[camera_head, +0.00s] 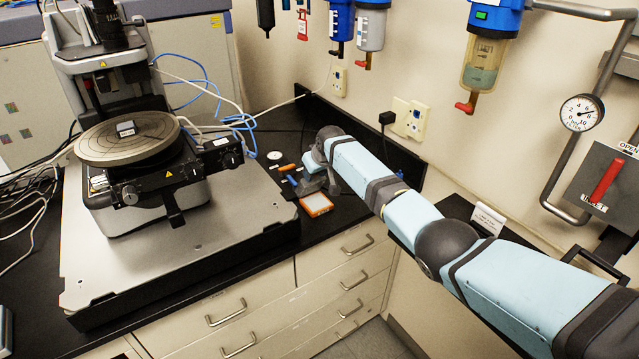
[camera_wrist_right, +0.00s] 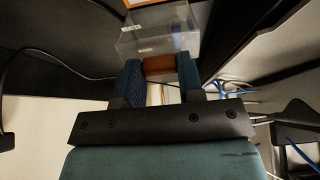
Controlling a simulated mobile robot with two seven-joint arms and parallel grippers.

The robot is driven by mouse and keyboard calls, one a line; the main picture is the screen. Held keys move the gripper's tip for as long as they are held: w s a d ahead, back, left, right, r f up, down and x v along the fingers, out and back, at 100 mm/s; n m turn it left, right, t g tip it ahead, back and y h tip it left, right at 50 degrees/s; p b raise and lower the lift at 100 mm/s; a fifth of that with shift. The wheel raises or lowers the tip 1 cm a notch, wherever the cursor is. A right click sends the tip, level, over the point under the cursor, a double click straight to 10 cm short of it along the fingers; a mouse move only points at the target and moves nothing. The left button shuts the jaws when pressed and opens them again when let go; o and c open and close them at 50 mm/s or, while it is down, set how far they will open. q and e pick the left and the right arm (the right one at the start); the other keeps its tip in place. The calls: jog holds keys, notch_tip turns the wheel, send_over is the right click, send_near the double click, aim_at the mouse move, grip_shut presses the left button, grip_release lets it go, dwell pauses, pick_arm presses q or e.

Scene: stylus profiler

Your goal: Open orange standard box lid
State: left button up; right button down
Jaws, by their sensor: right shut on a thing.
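The orange standard box (camera_head: 316,204) lies on the black bench top, right of the profiler's base, with an orange border around a pale top. My right gripper (camera_head: 313,182) is at its back edge, reaching down from the right. In the right wrist view, the gripper (camera_wrist_right: 160,80) is shut with its two blue fingers on an orange-brown piece (camera_wrist_right: 158,65). This piece adjoins a clear, labelled plastic cover (camera_wrist_right: 150,42) just beyond the fingertips. An orange strip (camera_wrist_right: 142,2) shows at the top edge. I cannot tell how far the lid is raised. My left gripper is not in view.
The stylus profiler (camera_head: 130,150) on its grey base plate (camera_head: 230,235) stands close on the left. Small items, including an orange one (camera_head: 287,167), lie behind the box. The wall with outlets (camera_head: 410,118) bounds the back; drawers (camera_head: 345,265) lie below the front edge.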

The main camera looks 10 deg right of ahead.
jog(key=shift+w+a+b, duration=0.25)
jog(key=shift+w+b, duration=0.2)
jog(key=shift+w, duration=0.3)
jog(key=shift+r, duration=0.1)
dwell(0.6)
jog(key=c, duration=0.7)
grip_release()
jog(key=shift+s, duration=0.1)
jog(key=v, duration=1.3)
jog(key=shift+s+d+r, duration=0.1)
jog(key=shift+s+r, duration=0.15)
